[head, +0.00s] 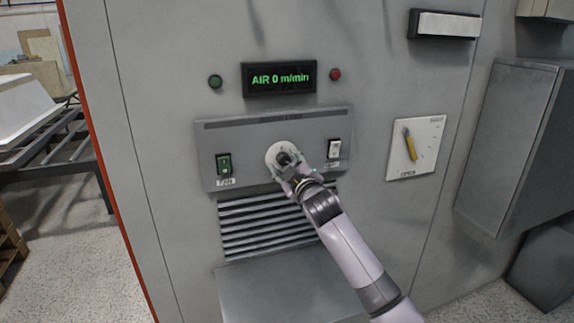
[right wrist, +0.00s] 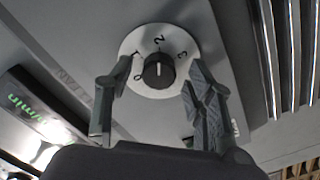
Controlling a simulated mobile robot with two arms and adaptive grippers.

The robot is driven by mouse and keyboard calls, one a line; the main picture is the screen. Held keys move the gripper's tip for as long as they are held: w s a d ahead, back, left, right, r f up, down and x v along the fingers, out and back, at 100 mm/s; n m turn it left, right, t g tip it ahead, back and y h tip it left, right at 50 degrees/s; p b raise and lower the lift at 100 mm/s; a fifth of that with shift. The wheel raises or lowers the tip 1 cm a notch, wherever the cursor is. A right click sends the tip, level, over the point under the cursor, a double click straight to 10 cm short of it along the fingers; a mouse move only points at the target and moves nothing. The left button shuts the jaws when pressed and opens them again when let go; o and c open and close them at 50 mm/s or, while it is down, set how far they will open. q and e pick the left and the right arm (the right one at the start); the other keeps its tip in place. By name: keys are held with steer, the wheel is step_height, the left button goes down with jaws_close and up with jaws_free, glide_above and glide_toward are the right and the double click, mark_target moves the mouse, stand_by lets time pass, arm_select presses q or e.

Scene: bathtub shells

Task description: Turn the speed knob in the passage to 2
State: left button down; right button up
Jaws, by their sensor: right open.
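The speed knob (right wrist: 159,72) is a small dark knob on a round white dial (right wrist: 135,41) marked with numbers including 1, 2 and 3. Its white line runs up the picture, roughly in line with the 2; which end is the pointer, I cannot tell. In the head view the dial (head: 272,154) is partly hidden by my right gripper (head: 289,170). In the right wrist view my right gripper (right wrist: 158,72) is open, with one finger on each side of the knob and a gap to it. The display (head: 279,78) reads "AIR 0 m/min". My left gripper is not in view.
A green FAN switch (head: 224,164) is left of the dial and a white-and-black switch (head: 334,149) right of it. Vent slats (head: 255,228) and a grey ledge (head: 285,285) are below. A yellow lever (head: 410,145) and a grey box (head: 510,140) are further right.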

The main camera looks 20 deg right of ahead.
steer(key=s, duration=1.2)
steer(key=shift+d, duration=0.2)
